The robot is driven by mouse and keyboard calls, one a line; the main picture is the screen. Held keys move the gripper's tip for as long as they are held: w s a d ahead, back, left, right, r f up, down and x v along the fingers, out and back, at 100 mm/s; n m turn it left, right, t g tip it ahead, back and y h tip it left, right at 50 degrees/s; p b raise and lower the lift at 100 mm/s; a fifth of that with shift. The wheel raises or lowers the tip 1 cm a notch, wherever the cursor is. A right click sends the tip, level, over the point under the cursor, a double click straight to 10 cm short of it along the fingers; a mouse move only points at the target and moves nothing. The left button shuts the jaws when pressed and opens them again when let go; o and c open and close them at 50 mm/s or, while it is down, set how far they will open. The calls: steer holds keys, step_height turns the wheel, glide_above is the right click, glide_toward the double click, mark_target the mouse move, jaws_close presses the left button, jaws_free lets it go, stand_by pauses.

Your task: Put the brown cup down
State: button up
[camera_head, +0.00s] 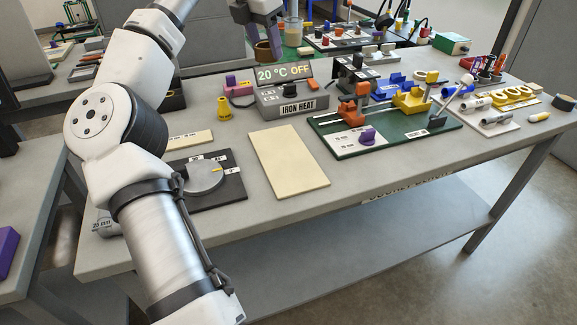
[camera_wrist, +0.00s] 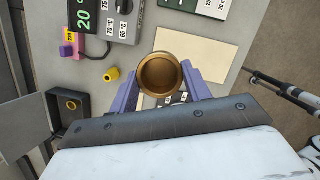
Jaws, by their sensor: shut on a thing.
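The brown cup (camera_wrist: 160,73) is between the two purple fingers of my gripper (camera_wrist: 160,84) in the wrist view. Its round open mouth faces the camera and the inside looks empty. The fingers are shut on its sides. In the head view my gripper (camera_head: 266,32) is at the top, and the brown cup (camera_head: 262,51) shows at its fingers, above the far side of the grey bench. The cup looks held up clear of the bench top; the exact height cannot be told.
The bench holds a beige board (camera_head: 288,160), an iron heat box (camera_head: 292,101), a yellow piece (camera_head: 224,108), a dark plate with a grey disc (camera_head: 205,178) and a green fixture board (camera_head: 385,135). Bare grey bench top lies around the beige board. Another cluttered bench stands behind.

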mark_target(278, 136)
steer(key=shift+s+d, duration=0.25)
steer(key=shift+d, duration=0.15)
steer(key=shift+s+d+f, duration=0.1)
steer(key=shift+s+f, duration=0.05)
steer(key=shift+f, duration=0.2)
step_height(278, 136, down, 19)
steer(key=shift+f, duration=0.15)
steer(key=shift+f, duration=0.1)
steer(key=o, duration=1)
steer(key=shift+r, duration=0.2)
steer(key=v, duration=1.1)
steer(key=shift+r+b, duration=0.35)
steer(key=shift+r, duration=0.05)
